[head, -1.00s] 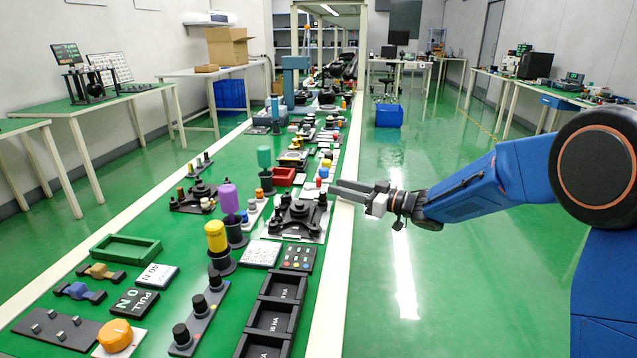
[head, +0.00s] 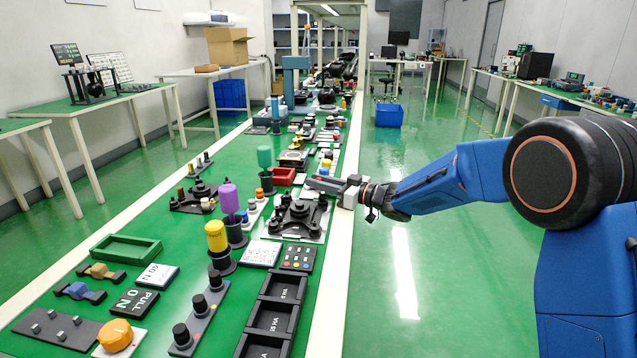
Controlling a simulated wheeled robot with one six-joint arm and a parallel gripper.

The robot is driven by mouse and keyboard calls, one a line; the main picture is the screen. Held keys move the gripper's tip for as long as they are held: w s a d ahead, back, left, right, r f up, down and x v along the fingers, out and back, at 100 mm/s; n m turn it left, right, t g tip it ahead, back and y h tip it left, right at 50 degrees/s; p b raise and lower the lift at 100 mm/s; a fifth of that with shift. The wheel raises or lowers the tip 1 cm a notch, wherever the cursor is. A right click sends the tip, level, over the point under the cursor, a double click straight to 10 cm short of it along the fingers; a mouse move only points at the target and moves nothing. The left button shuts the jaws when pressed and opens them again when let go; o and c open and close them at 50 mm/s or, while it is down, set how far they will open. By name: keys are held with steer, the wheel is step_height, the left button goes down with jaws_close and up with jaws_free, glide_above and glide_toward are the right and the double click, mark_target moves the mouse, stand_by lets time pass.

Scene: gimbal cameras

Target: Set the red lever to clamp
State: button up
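My gripper (head: 322,184) reaches in from the right over the long green bench. Its dark fingers point left, above or just behind a black fixture on a light plate (head: 300,215). The fingers look close together, but their gap is too small to judge, and I see nothing held. I cannot make out a red lever for certain.
A red tray (head: 283,177) lies left of my gripper. A purple-topped post (head: 229,198) and a yellow-topped post (head: 216,237) stand nearer. Black bins (head: 268,318) line the near right edge.

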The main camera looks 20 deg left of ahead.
jaws_close()
steer(key=shift+w, duration=0.1)
steer(key=n+g, duration=0.2)
steer(key=g, duration=0.1)
steer(key=shift+w+a+g, duration=0.2)
steer(key=shift+w+g, duration=0.1)
steer(key=shift+w, duration=0.05)
steer(key=shift+a+n+g, duration=0.15)
steer(key=shift+n+g, duration=0.75)
steer(key=shift+g, duration=0.3)
steer(key=shift+o, duration=2.4)
jaws_free()
